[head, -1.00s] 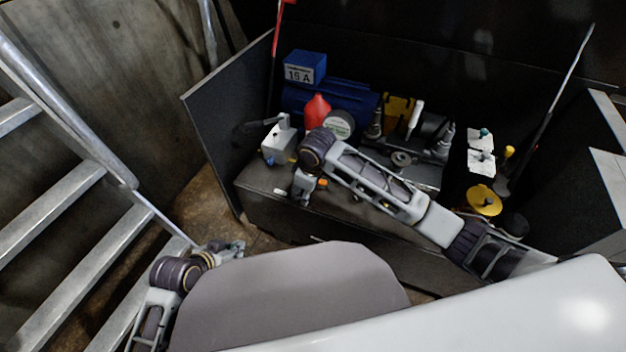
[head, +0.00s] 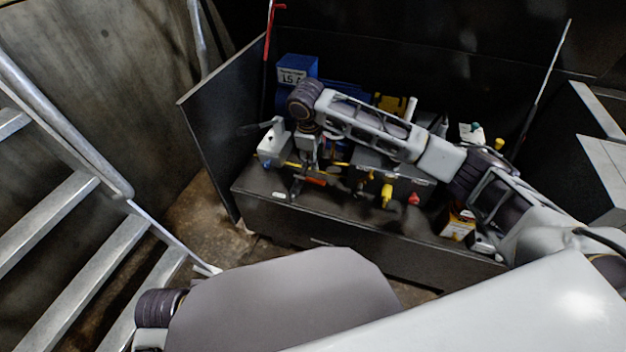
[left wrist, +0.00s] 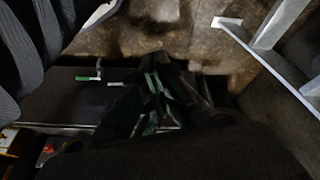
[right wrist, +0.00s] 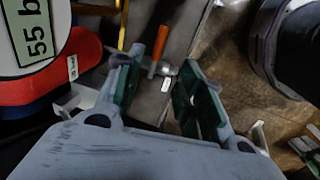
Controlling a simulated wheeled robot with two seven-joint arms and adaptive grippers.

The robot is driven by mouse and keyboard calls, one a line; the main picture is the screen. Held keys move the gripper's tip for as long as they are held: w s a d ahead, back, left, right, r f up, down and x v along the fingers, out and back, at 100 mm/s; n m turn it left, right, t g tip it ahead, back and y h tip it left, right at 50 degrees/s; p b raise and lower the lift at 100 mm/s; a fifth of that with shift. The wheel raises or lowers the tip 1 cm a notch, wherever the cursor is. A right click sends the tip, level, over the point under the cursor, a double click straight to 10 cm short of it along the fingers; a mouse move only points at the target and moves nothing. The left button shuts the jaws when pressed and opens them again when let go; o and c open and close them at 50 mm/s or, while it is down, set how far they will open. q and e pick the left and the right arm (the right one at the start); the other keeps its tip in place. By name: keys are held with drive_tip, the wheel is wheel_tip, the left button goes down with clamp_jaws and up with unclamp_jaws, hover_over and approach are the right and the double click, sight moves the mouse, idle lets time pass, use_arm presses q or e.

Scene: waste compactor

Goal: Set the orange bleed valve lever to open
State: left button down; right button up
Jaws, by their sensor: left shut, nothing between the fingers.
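The orange lever (right wrist: 160,67) shows in the right wrist view as a short orange grip on a metal stem, between the fingertips of my right gripper (right wrist: 160,77). The two green-padded fingers are apart, with a gap on both sides; I cannot tell whether either touches the lever. In the head view the orange lever (head: 316,181) lies low at the front of the equipment, just right of my right gripper (head: 299,183), which hangs down over it. My left gripper (left wrist: 158,95) is shut and empty, dark in the left wrist view. It is hidden in the head view.
A blue box (head: 297,68), a yellow fitting (head: 387,195) and a red knob (head: 414,198) crowd the bench. Metal stairs (head: 60,220) stand at left.

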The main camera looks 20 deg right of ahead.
sight(316, 180)
idle(0.4)
